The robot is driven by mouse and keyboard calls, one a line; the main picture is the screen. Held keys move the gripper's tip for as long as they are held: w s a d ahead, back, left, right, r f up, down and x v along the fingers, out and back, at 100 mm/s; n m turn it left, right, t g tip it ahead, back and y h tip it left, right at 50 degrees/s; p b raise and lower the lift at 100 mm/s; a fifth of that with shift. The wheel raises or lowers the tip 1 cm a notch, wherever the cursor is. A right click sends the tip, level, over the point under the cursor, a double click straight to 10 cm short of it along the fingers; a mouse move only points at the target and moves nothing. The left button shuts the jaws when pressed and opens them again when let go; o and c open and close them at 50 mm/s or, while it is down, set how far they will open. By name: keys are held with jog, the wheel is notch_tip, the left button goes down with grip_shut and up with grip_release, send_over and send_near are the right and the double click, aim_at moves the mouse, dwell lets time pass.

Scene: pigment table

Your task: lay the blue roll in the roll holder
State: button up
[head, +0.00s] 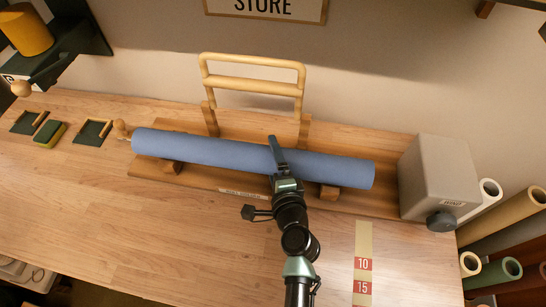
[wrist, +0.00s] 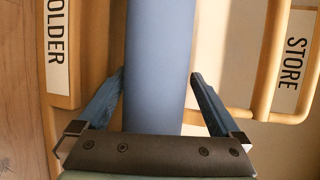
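The blue roll (head: 225,154) lies lengthwise over the wooden roll holder (head: 150,174), above its two cradle blocks (head: 330,192). I cannot tell whether it rests on the blocks or is slightly above them. My gripper (head: 277,157) is over the roll, right of its middle. The holder's label (wrist: 57,45) is partly cut off there. The far sides of the blocks are hidden.
A pale wooden bar frame (head: 252,87) stands raised behind the roll. A grey box (head: 437,178) with a dark knob is close to the roll's right end. A round wooden knob (head: 121,129) is at its left end. The table front left is clear.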

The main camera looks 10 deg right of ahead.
jog(key=b+v, duration=0.1)
jog(key=v, duration=1)
jog(key=shift+s, duration=0.3)
jog(key=shift+s+d+r+b, duration=0.1)
jog(key=shift+s+r+b, duration=0.2)
jog(key=shift+s, duration=0.4)
